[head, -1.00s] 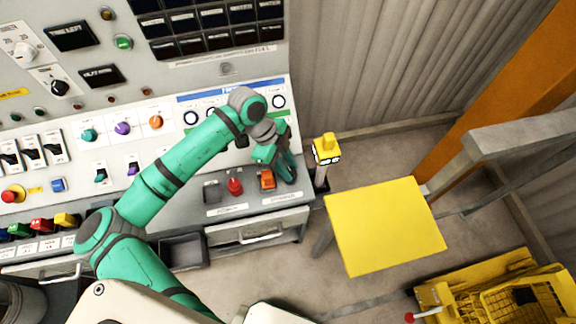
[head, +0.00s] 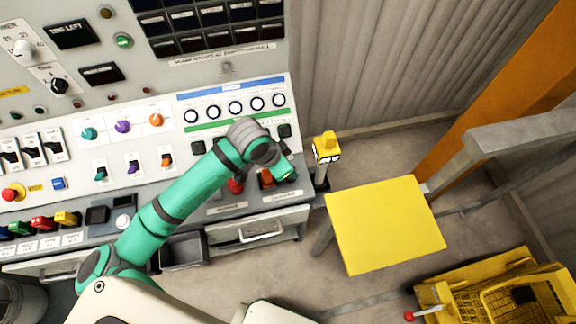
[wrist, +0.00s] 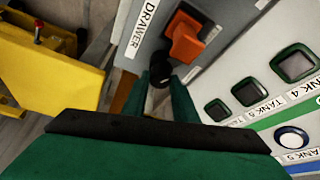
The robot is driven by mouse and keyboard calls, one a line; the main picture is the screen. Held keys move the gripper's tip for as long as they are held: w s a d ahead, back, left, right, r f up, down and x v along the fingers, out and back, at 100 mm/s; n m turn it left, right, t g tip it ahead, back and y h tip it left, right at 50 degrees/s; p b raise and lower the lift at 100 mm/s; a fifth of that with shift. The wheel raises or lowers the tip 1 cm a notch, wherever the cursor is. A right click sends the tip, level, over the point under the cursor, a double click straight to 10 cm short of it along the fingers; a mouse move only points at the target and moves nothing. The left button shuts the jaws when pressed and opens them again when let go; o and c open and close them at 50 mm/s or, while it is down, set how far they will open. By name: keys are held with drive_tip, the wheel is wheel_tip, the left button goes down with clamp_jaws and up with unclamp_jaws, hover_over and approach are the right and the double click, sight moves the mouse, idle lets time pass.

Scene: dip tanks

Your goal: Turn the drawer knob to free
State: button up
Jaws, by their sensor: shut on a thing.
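My gripper (wrist: 160,92) is shut on a small black round knob (wrist: 158,76), with a green finger on each side of it. The knob sits at the panel edge, close to an orange switch (wrist: 185,40) on a dark base. A white label reading DRAWER (wrist: 144,22) is beside that switch. In the head view the orange switch (head: 266,179) is partly covered by my wrist, and the knob and fingertips are hidden. The drawer (head: 225,238) with its pale handle is below the panel and looks closed. I cannot read the knob's setting.
A red knob (head: 236,187) is just left of the orange switch. A yellow-topped post (head: 327,147) and a yellow seat (head: 385,225) stand to the right. Open floor lies between.

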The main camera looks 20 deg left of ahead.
drive_tip(key=n+y, duration=0.1)
drive_tip(key=n, duration=0.2)
drive_tip(key=shift+n+t, duration=0.3)
idle(1.1)
drive_tip(key=o, duration=1)
drive_tip(key=shift+o, duration=0.2)
drive_tip(key=shift+s, duration=0.1)
drive_tip(key=v, duration=1)
drive_tip(key=shift+r, duration=0.4)
drive_tip(key=shift+d, duration=0.1)
